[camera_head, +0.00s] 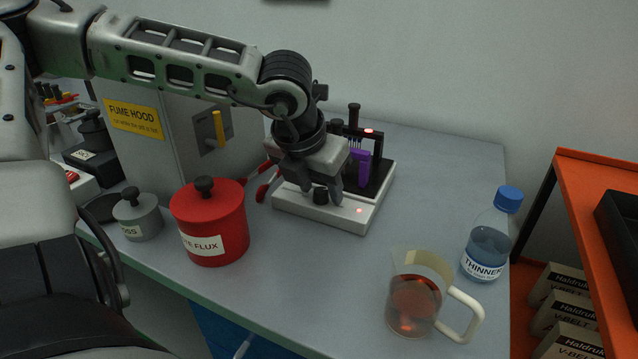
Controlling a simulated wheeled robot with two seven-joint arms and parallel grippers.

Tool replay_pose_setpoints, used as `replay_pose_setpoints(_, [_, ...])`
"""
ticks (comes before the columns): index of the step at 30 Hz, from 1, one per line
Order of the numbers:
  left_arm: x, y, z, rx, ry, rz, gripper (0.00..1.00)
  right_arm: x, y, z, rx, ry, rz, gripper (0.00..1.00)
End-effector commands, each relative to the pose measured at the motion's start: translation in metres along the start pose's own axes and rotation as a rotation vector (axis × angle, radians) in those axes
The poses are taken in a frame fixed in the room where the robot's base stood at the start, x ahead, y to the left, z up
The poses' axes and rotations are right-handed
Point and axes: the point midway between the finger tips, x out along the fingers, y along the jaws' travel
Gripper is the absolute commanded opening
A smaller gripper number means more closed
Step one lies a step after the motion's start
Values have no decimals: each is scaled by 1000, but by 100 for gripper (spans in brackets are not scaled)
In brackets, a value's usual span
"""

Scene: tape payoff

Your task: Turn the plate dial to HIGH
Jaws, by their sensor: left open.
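The plate (335,215) is a low white base on the table with a black dial (320,195) and a small red light on its front. A black upright frame with a purple piece stands on its rear part. My left gripper (315,188) is open and points down at the dial, its fingers close around or just above it. I cannot tell whether they touch the dial. The gripper hides part of the plate's left side, and no dial marking is readable. My right gripper is not in view.
A red flux pot (210,225) and a grey lidded pot (138,216) stand left. Behind them is the fume hood (155,150). A glass mug (415,295) and a thinner bottle (488,245) stand right. Red-handled items (268,186) lie beside the plate. The table's front middle is clear.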

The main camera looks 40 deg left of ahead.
Motion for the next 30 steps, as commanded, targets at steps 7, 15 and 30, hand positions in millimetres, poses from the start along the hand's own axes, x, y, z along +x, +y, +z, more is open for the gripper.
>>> replay_pose_setpoints(7, [0,0,0,0,0,0,0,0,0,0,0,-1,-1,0])
replay_pose_setpoints(15, [0,0,0,31,-2,-13,0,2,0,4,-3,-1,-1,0])
replay_pose_setpoints(30, [1,2,0,339,-3,-145,0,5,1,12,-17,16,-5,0])
